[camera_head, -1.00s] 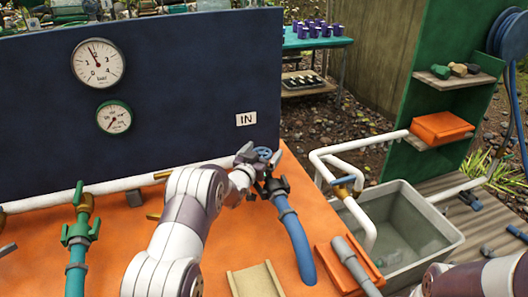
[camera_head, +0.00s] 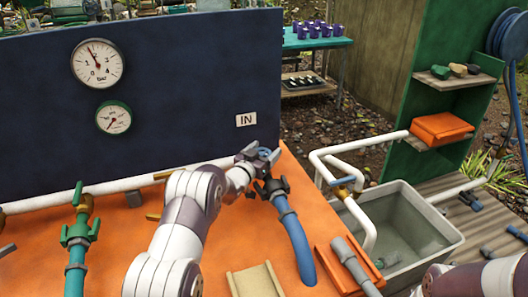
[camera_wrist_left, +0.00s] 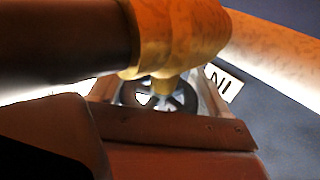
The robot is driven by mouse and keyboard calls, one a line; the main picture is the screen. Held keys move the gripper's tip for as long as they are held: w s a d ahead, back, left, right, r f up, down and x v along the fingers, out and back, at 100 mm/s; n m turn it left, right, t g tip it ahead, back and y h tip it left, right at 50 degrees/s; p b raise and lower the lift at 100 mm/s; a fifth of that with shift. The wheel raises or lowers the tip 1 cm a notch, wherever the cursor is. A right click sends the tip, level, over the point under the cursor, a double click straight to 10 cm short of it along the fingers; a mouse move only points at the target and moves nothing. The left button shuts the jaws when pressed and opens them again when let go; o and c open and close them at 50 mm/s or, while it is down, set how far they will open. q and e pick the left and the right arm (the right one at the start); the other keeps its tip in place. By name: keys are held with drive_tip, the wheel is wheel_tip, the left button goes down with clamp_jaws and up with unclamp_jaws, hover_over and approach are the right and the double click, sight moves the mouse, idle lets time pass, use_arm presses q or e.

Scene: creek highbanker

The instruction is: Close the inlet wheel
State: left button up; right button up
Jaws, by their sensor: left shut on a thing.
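The blue inlet wheel (camera_head: 264,153) sits on the valve at the right end of the white pipe, below the IN sign (camera_head: 246,119). My left gripper (camera_head: 259,156) is shut on the wheel, with a finger on either side of it. In the left wrist view the spoked wheel (camera_wrist_left: 160,98) shows partly between the fingers; an out-of-focus yellow fitting covers some of it. My right arm shows at the lower right of the head view, but its gripper is out of frame.
A blue hose (camera_head: 296,243) curves down from a dark valve beside the wheel. A green-handled valve (camera_head: 79,230) stands at the left. The dark blue panel (camera_head: 190,90) with two gauges rises behind. A grey tub (camera_head: 440,238) stands to the right.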

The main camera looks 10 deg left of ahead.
use_arm(q)
drive_tip(key=m+g+h, duration=0.1)
drive_tip(key=h, duration=0.1)
drive_tip(key=m+g+h, duration=0.1)
drive_tip(key=m+h, duration=0.1)
drive_tip(key=h, duration=0.1)
drive_tip(key=shift+s+d+f+m, duration=0.1)
drive_tip(key=shift+d+m, duration=0.1)
drive_tip(key=shift+m, duration=0.1)
drive_tip(key=m+g+h, duration=0.1)
drive_tip(key=m+g+h+b, duration=0.1)
drive_tip(key=shift+s+d+f+h, duration=0.1)
drive_tip(key=shift+f+h, duration=0.05)
drive_tip(key=shift+h, duration=0.15)
drive_tip(key=shift+s+d+m+g+h+b, duration=0.1)
drive_tip(key=shift+d+m+g+h+b, duration=0.05)
drive_tip(key=shift+m+g+h+b, duration=0.65)
drive_tip(key=shift+r, duration=0.2)
drive_tip(key=o, duration=1)
drive_tip(key=shift+c, duration=0.2)
